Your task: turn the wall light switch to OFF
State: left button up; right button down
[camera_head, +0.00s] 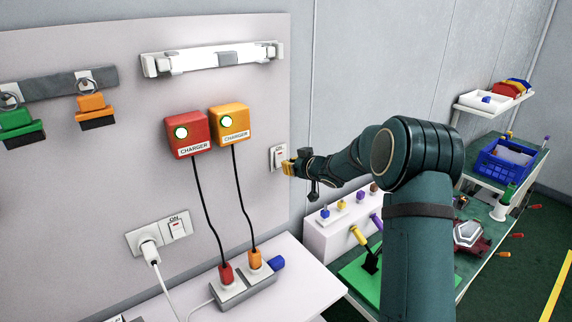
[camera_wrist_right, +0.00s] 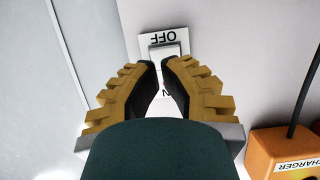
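The wall light switch (camera_head: 278,157) is a small white plate at the right edge of the pale panel. In the right wrist view its rocker (camera_wrist_right: 165,50) shows, with an upside-down OFF label beyond it and part of another label between my fingers. My right gripper (camera_head: 289,167) is at the switch; its yellow fingers (camera_wrist_right: 160,66) nearly meet at the tips, with nothing held. The tips overlap the rocker's near edge; contact is unclear. The gripper hides part of the switch, and its setting cannot be read. My left gripper is out of view.
Left of the switch are red (camera_head: 187,135) and orange (camera_head: 231,124) chargers with hanging cords. Below right are a white block with knobs (camera_head: 343,219) and a shelf with a blue crate (camera_head: 502,162).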

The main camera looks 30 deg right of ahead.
jog(key=shift+x, duration=1.45)
jog(key=shift+w+f+t+b, duration=0.3)
jog(key=shift+f+t+b, duration=0.25)
jog(key=shift+b, duration=0.6)
jog(key=shift+a+f, duration=0.1)
